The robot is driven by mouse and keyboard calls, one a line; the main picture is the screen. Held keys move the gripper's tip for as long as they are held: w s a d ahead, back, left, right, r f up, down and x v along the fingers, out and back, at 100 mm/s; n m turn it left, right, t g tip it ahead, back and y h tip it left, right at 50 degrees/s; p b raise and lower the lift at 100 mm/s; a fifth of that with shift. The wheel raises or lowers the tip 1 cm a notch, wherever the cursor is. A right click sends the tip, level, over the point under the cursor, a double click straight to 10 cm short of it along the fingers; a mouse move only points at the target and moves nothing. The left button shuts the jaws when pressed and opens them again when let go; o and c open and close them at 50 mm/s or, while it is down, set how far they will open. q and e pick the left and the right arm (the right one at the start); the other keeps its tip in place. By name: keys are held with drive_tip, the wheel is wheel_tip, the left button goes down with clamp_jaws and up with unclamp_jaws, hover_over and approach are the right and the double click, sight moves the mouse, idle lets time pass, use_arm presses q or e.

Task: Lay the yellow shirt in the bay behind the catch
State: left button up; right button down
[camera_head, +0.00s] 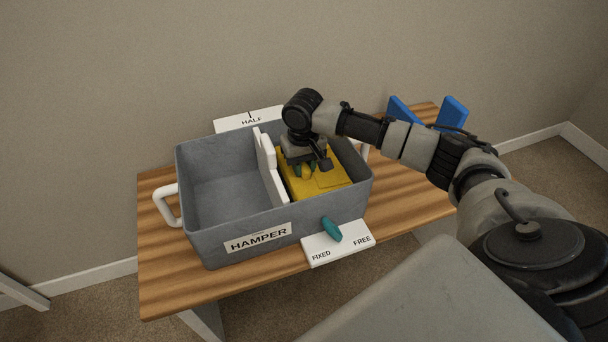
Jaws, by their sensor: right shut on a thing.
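The yellow shirt (329,180) is folded flat inside the right bay of the grey hamper (213,236), right of the white divider (267,165). My right gripper (307,171) points down into that bay and is shut on the shirt's upper side, with a bit of yellow between its fingers. The gripper hides part of the shirt. The teal catch lever (331,230) sits at the hamper's front on a white plate (322,249) marked FIXED and FREE. It stands tilted; I cannot tell which word it points to. My left gripper is out of view.
The hamper's left bay (231,180) is empty. A white HALF label (250,121) stands behind the hamper. The hamper rests on a striped wooden table (164,279). A blue object (452,111) shows at the table's back right, partly behind my right arm. The wall is close behind.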

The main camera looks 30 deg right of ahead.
drive_tip(key=shift+f, duration=1.5)
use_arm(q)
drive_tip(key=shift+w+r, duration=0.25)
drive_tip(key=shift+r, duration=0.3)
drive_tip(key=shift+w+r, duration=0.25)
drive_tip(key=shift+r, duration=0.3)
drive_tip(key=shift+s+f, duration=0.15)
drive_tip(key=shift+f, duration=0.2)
use_arm(e)
drive_tip(key=shift+f, duration=0.15)
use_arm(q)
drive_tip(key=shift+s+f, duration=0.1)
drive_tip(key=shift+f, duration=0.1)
use_arm(e)
drive_tip(key=shift+f, duration=0.15)
drive_tip(key=shift+f, duration=0.25)
drive_tip(key=c, duration=0.9)
unclamp_jaws()
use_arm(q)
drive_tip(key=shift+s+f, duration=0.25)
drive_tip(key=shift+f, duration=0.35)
